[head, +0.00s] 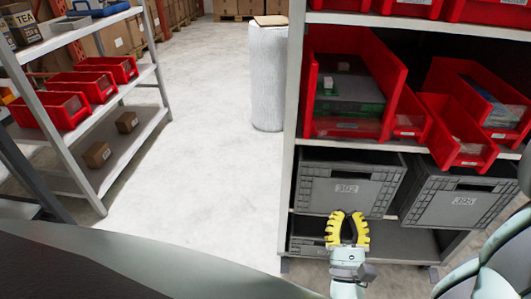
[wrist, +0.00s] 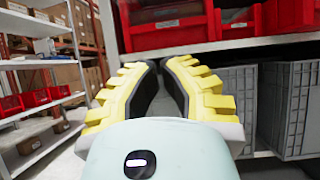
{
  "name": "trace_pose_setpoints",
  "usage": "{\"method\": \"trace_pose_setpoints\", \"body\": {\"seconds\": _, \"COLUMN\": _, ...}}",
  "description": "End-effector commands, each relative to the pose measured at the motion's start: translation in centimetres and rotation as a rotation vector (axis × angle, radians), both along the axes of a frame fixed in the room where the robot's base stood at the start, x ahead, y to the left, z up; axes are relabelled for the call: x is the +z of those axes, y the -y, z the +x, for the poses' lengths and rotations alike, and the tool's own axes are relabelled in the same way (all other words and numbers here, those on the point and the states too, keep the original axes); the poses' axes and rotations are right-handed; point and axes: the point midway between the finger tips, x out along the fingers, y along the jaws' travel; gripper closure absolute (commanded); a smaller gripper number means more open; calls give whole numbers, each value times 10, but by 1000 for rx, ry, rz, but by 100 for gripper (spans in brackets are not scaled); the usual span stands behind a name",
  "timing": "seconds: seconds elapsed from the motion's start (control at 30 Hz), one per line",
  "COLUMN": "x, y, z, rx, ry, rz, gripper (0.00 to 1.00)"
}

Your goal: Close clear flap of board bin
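A large red bin (head: 393,108) stands on the right shelf unit and holds a green-and-grey board-like item (head: 350,105). Another red bin (head: 448,75) further right also holds a flat grey item. I cannot make out for certain which is the board bin or how its clear flap stands. My gripper (head: 348,214) has yellow ribbed fingers and is in front of the grey crates, below the large red bin. In the wrist view my gripper (wrist: 161,66) points at the shelf edge, below a red bin (wrist: 165,30). Its fingertips are apart with nothing between them.
Grey crates (head: 348,190) (head: 455,205) fill the level below the red bins. A smaller red bin (head: 462,133) tips forward at the right. Another shelf (head: 120,150) stands left. The floor (head: 205,150) between is clear, with a wrapped white column (head: 268,80) behind.

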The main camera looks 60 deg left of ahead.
Motion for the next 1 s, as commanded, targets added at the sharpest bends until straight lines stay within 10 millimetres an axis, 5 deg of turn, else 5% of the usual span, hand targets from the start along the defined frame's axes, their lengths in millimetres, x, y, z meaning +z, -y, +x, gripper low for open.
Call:
{"method": "trace_pose_setpoints", "body": {"seconds": 0.27, "x": 14, "y": -10, "z": 9, "rx": -6, "ry": 13, "rz": 31, "gripper": 100}}
{"method": "trace_pose_setpoints", "body": {"seconds": 0.67, "x": 58, "y": -64, "z": 52, "rx": 0, "ry": 15, "rz": 30, "gripper": 100}}
{"method": "trace_pose_setpoints", "body": {"seconds": 1.0, "x": 91, "y": -69, "z": 55, "rx": -2, "ry": 9, "rz": 28, "gripper": 100}}
